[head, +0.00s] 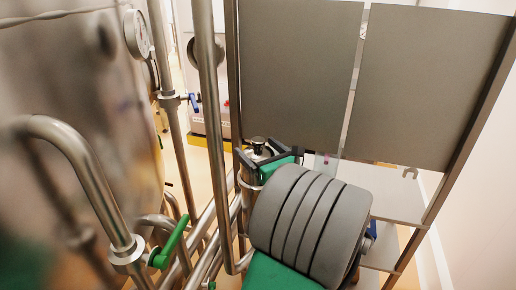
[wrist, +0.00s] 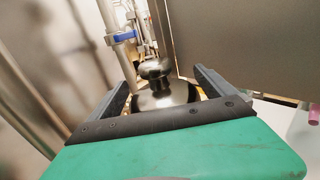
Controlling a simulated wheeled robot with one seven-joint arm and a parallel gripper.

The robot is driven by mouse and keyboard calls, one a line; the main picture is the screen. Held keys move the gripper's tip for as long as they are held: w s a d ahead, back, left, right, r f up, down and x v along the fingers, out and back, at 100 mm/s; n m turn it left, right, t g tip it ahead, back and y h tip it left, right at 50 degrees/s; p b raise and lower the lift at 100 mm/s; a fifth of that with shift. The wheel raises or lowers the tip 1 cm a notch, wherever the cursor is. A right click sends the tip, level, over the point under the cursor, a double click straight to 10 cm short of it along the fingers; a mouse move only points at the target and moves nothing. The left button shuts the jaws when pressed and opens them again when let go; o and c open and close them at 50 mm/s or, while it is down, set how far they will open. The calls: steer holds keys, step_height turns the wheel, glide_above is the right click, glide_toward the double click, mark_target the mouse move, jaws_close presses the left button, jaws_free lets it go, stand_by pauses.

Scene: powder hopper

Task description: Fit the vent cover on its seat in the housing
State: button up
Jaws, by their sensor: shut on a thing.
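The vent cover is a shiny metal dome with a dark round knob on top. It shows in the wrist view (wrist: 166,97) between my fingers and in the head view (head: 258,144). My gripper (head: 264,158) is shut on it, one dark finger on each side; it also shows in the wrist view (wrist: 165,88). The cover looks roughly upright. A metal cylinder, possibly the housing (head: 249,190), shows just below my gripper in the head view. My arm and gripper hide much of it. I cannot tell whether the cover touches its seat.
Steel pipes (head: 208,100) stand close on the left, with a green-handled valve (head: 172,240) and a pressure gauge (head: 137,33). A large metal vessel (head: 60,130) fills the left side. Grey panels (head: 300,75) stand behind and right, with a shelf (head: 385,200) below them.

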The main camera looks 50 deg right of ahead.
steer(key=o, duration=1.5)
steer(key=shift+r, duration=0.1)
steer(key=shift+c, duration=0.2)
steer(key=shift+s, duration=0.15)
steer(key=b+v, duration=0.1)
steer(key=v, duration=0.6)
steer(key=shift+s+a, duration=0.1)
steer(key=shift+s, duration=0.25)
